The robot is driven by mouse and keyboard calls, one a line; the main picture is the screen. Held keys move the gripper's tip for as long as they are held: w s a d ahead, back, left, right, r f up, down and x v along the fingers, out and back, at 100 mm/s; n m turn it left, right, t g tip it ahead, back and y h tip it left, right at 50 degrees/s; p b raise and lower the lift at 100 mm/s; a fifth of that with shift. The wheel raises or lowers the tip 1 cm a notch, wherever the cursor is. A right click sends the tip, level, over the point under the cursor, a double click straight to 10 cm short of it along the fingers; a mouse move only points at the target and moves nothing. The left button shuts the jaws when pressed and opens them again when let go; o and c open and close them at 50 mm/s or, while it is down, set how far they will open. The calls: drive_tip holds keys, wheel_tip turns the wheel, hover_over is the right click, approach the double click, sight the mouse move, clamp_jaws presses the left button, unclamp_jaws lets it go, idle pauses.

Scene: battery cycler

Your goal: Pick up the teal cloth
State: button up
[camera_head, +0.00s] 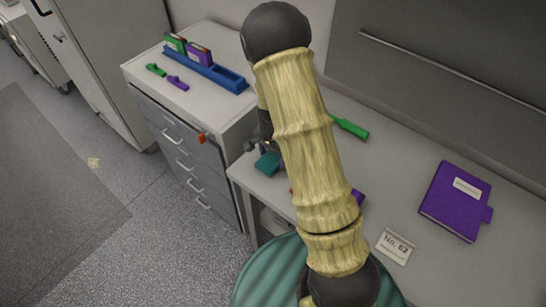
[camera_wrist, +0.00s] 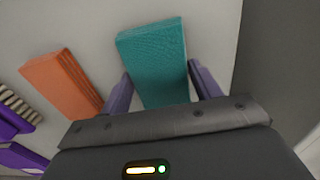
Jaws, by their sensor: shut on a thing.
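The teal cloth (camera_wrist: 155,65) is a folded, textured block in the upper middle of the wrist view. It lies between the two purple-grey fingers of my gripper (camera_wrist: 160,90), which is shut on it. In the head view the teal cloth (camera_head: 267,164) shows at the near left corner of the desk, left of my arm. My gripper (camera_head: 262,145) is just above it there and is mostly hidden by my arm. I cannot tell whether the cloth touches the desk top.
An orange folded cloth (camera_wrist: 62,82) lies left of the teal one. On the desk are a purple binder (camera_head: 455,201), a green object (camera_head: 350,127) and a "No. 62" card (camera_head: 394,246). A drawer cabinet (camera_head: 190,150) with a blue tray (camera_head: 207,70) stands at left.

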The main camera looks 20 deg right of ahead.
sight(273, 157)
wheel_tip(273, 157, up, 10)
drive_tip(key=b, duration=0.1)
drive_tip(key=shift+f, duration=0.25)
drive_tip(key=o, duration=0.4)
drive_tip(key=c, duration=0.3)
drive_tip(key=shift+d, duration=0.1)
